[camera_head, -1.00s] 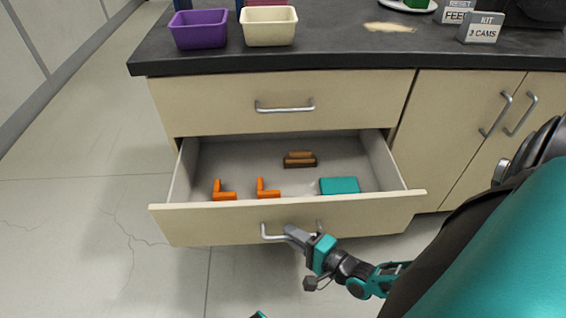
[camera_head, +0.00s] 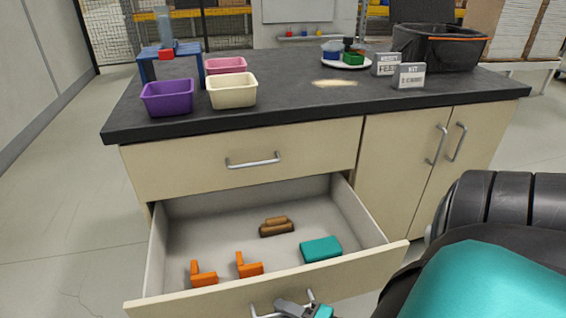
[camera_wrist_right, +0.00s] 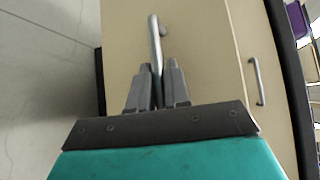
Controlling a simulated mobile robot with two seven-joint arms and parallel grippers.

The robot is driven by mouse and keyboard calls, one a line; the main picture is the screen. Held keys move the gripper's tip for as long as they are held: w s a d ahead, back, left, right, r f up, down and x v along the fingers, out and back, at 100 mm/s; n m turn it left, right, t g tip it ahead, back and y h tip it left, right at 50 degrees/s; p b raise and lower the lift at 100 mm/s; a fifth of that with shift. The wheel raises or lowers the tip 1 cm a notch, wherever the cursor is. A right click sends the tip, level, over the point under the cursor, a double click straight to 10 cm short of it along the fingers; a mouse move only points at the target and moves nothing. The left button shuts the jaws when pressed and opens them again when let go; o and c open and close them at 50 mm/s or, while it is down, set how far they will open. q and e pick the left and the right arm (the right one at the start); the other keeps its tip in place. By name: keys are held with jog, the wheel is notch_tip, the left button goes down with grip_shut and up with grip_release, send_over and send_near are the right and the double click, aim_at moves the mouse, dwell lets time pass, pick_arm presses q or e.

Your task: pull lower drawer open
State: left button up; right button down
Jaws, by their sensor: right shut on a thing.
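The lower drawer (camera_head: 375,272) stands well open below the closed upper drawer (camera_head: 300,150). Inside it lie two orange L-shaped pieces (camera_head: 204,279), a teal block (camera_head: 321,248) and a brown wooden-backed brush-like piece (camera_head: 276,228). My right gripper (camera_head: 296,309) is at the lower drawer's handle (camera_head: 257,312), at the bottom edge of the head view. In the right wrist view the fingers (camera_wrist_right: 157,85) are shut around the handle bar (camera_wrist_right: 155,40). My left gripper is not in view.
On the dark countertop (camera_head: 285,110) stand a purple bin (camera_head: 167,98), a cream bin (camera_head: 231,91), a pink bin (camera_head: 225,65), a plate (camera_head: 343,66), signs (camera_head: 408,76) and a black crate (camera_head: 440,48). Cabinet doors (camera_head: 405,165) are closed at the right. Floor at left is clear.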

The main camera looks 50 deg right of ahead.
jog(key=shift+a, duration=0.25)
jog(key=c, duration=1.2)
grip_release()
jog(key=shift+d, duration=0.1)
pick_arm(q)
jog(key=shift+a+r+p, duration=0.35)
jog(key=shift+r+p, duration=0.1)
jog(key=shift+p, duration=0.55)
pick_arm(e)
jog(key=v, duration=1.3)
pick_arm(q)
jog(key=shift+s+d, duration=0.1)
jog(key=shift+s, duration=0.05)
pick_arm(e)
jog(key=shift+w, duration=0.1)
